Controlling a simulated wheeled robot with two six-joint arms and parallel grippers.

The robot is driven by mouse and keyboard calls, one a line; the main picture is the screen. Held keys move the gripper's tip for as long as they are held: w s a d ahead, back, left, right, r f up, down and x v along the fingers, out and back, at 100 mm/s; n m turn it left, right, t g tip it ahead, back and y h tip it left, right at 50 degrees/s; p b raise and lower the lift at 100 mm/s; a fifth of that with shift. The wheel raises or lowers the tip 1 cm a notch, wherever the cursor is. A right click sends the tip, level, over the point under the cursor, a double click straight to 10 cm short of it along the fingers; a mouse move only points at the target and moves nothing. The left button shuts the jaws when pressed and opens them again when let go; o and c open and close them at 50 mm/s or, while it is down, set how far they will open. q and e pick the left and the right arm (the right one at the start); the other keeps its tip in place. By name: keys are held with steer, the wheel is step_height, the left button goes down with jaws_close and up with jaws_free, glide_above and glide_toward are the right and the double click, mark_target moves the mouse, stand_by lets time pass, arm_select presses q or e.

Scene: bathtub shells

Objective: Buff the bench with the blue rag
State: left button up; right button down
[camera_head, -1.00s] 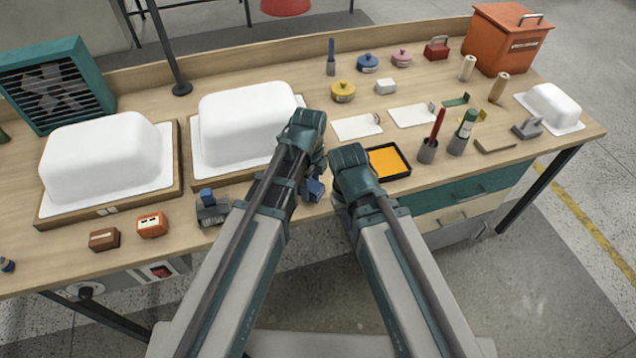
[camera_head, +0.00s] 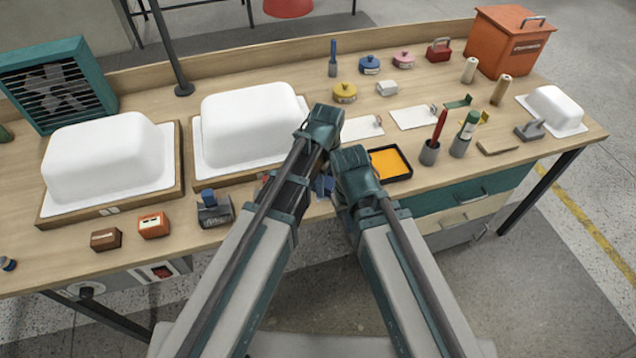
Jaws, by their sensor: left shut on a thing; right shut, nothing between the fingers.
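The wooden bench (camera_head: 440,181) stretches across the view with many things on it. Part of the blue rag (camera_head: 323,186) shows low between my two arms, near the bench's front part. My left gripper (camera_head: 322,135) is shut on the rag; its fingers are mostly hidden behind its own wrist and arm. My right gripper (camera_head: 352,178) is shut and empty, just right of the rag and left of the black tray with orange content (camera_head: 408,173). Its fingertips are hidden too.
Two white tub shells (camera_head: 105,160) (camera_head: 250,120) on wooden boards fill the left and middle. A grey tool with a blue knob (camera_head: 214,212) stands left of my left arm. An orange bin (camera_head: 505,45) is at the back right.

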mark_target(312, 193)
arm_select(q)
steer(key=shift+w+d+r, duration=0.1)
steer(key=shift+w+d, duration=0.2)
steer(key=shift+d, duration=0.6)
steer(key=shift+w+d, duration=0.3)
steer(key=shift+d, duration=0.7)
steer(key=shift+s+a, duration=0.2)
steer(key=shift+a, duration=0.45)
steer(key=shift+s+a, duration=0.25)
steer(key=shift+a, duration=0.35)
steer(key=shift+s+a, duration=0.2)
steer(key=shift+a, duration=0.45)
steer(key=shift+s+a, duration=0.4)
steer(key=shift+a, duration=0.5)
steer(key=shift+s+a, duration=0.35)
steer(key=shift+a, duration=0.5)
steer(key=shift+w+a+r+p, duration=0.1)
steer(key=shift+a+r+p, duration=0.05)
steer(key=shift+r+p, duration=0.5)
step_height(312, 193, up, 4)
steer(key=p, duration=0.4)
steer(key=shift+r+p, duration=0.15)
steer(key=shift+p, duration=0.15)
